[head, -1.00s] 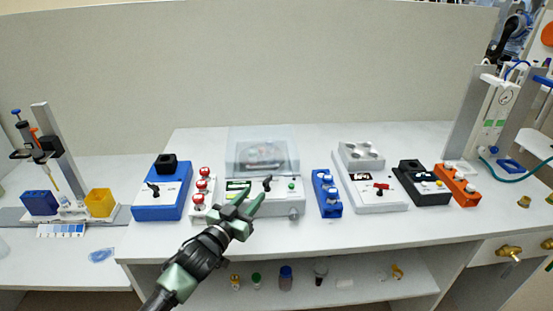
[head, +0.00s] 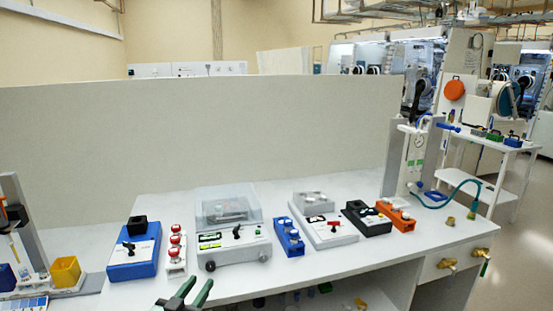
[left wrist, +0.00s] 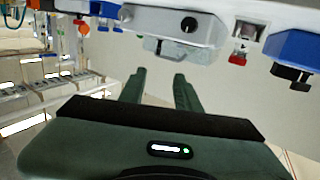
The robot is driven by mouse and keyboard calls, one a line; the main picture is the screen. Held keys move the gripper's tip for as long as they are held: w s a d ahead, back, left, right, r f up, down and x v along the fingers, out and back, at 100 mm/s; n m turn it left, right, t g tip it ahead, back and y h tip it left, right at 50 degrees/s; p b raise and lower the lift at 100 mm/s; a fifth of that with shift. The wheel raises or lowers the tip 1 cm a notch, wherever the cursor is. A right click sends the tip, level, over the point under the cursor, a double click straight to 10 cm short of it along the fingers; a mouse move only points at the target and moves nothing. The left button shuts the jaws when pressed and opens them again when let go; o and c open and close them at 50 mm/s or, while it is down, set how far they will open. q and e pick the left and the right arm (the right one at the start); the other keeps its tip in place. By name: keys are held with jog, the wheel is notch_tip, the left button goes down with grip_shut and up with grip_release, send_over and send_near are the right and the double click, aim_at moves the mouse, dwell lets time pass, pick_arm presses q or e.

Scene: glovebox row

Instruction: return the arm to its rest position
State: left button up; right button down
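My left gripper (head: 188,296) shows at the bottom edge of the head view, in front of the bench's front edge. Its two green fingers are spread apart with nothing between them. In the left wrist view the same gripper (left wrist: 160,88) points toward the bench devices, its fingers apart and empty. The rest of the left arm is cut off below the head view. My right gripper is in neither view.
On the white bench (head: 300,268) stand a blue device (head: 135,258), a lidded white centrifuge-like device (head: 232,250), a blue vial rack (head: 288,238) and an orange rack (head: 396,216). Brass taps (head: 447,264) stick out at the right front. Open floor lies at right.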

pick_arm(q)
jog(key=s+f+n+g+y, duration=0.1)
jog(key=s+f+g+y, duration=0.2)
jog(key=s+f+g, duration=0.75)
jog(key=s+f+g+y, duration=0.1)
jog(key=s+f+g, duration=0.25)
jog(key=s, duration=2.35)
jog(key=s+f+x, duration=0.1)
jog(key=s+x, duration=0.2)
jog(key=x, duration=0.9)
jog(key=s+x, duration=0.3)
jog(key=x, duration=1)
jog(key=s+a+f+g, duration=0.1)
jog(key=s+a+f, duration=0.1)
jog(key=s+f, duration=0.7)
jog(key=s+a+f, duration=0.2)
jog(key=s+f, duration=0.6)
jog(key=s, duration=0.1)
jog(key=shift+f+m+g, duration=0.35)
jog(key=shift+m+g, duration=0.05)
